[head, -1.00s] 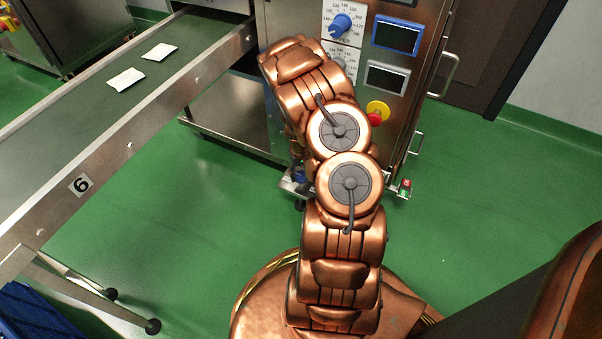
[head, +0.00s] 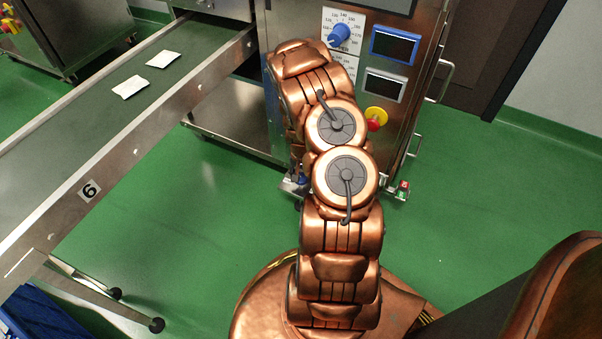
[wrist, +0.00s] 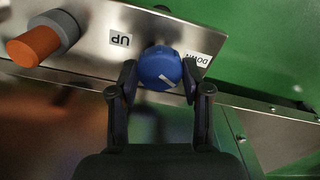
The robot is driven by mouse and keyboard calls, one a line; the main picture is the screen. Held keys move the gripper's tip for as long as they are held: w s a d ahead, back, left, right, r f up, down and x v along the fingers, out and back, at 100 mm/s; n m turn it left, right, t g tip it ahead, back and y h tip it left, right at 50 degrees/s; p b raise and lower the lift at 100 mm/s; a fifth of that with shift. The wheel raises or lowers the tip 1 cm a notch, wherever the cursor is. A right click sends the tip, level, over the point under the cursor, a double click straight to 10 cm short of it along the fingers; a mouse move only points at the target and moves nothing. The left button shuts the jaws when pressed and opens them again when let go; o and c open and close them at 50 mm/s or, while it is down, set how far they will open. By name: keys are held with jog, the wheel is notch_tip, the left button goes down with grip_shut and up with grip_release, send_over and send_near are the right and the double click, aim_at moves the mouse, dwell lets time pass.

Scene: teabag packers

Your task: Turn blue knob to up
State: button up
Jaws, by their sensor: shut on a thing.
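The blue knob (wrist: 160,66) sits on a steel panel in the wrist view, with the upside-down "UP" label (wrist: 120,40) to its left and the "DOWN" label (wrist: 197,60) to its right. A white line on the knob runs toward the lower right of the picture. My gripper (wrist: 160,82) is shut on the knob, one finger on each side. In the head view my arm hides the gripper; a small blue piece (head: 302,181) shows beside the arm, low on the machine.
An orange knob (wrist: 36,46) on a grey collar is left of the labels. In the head view the machine also carries a blue dial knob (head: 338,36), two screens and a red button (head: 375,120). A conveyor (head: 90,120) with two white packets (head: 130,87) runs at left.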

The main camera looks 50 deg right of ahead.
jog(key=m, duration=0.5)
jog(key=shift+m+p, duration=0.3)
jog(key=shift+p, duration=0.1)
jog(key=m, duration=0.6)
jog(key=m+b, duration=0.1)
jog(key=m, duration=0.5)
jog(key=shift+m, duration=0.4)
jog(key=m, duration=0.5)
jog(key=shift+m+b, duration=0.4)
jog(key=o, duration=1.2)
jog(key=shift+c, duration=0.2)
